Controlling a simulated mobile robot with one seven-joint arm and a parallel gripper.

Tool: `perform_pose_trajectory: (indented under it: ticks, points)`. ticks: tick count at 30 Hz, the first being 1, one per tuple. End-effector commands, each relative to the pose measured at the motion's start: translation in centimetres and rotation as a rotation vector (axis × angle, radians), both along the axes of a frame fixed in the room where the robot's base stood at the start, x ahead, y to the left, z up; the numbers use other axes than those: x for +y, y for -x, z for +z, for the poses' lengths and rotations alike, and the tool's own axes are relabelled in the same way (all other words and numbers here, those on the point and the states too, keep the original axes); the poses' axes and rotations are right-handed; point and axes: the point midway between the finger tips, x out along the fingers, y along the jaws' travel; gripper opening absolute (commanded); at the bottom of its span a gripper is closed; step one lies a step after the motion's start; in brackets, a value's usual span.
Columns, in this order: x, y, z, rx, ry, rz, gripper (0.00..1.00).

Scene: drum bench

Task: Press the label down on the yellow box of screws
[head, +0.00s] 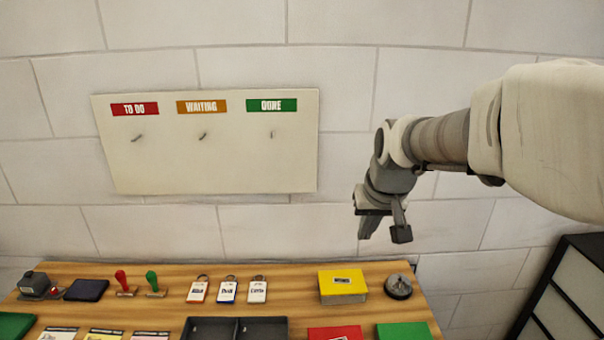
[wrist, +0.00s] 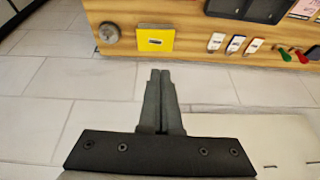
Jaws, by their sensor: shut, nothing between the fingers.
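The yellow box (head: 345,290) stands at the back right of the wooden bench. A small white label with a dark mark (head: 343,281) lies on its top. The box also shows in the wrist view (wrist: 155,43), near the bench edge, with the label (wrist: 155,41) on it. My gripper (head: 384,235) is in the air above and to the right of the box, well apart from it. In the wrist view my gripper (wrist: 160,75) has its two fingers together, with nothing between them.
A dark round object (head: 398,286) stands just right of the box. A red box (head: 335,332) and a green box (head: 404,331) are in front. Black trays (head: 235,328) and three tags (head: 228,290) lie left. A board (head: 207,150) hangs on the wall.

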Motion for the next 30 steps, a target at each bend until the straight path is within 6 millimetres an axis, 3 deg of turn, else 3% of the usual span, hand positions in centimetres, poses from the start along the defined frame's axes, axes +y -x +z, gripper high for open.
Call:
perform_pose_trajectory:
  ticks: [9, 18, 24, 30]
  points:
    - [-0.1, -8.2, -5.6, 0.034, 0.007, -0.004, 0.0]
    - [-0.1, -14.6, -12.6, 0.059, 0.025, -0.002, 0.0]
    - [-0.1, -17.0, -16.1, 0.067, 0.036, 0.0, 0.0]
    - [-0.2, -17.7, -17.3, 0.069, 0.04, 0.0, 0.0]
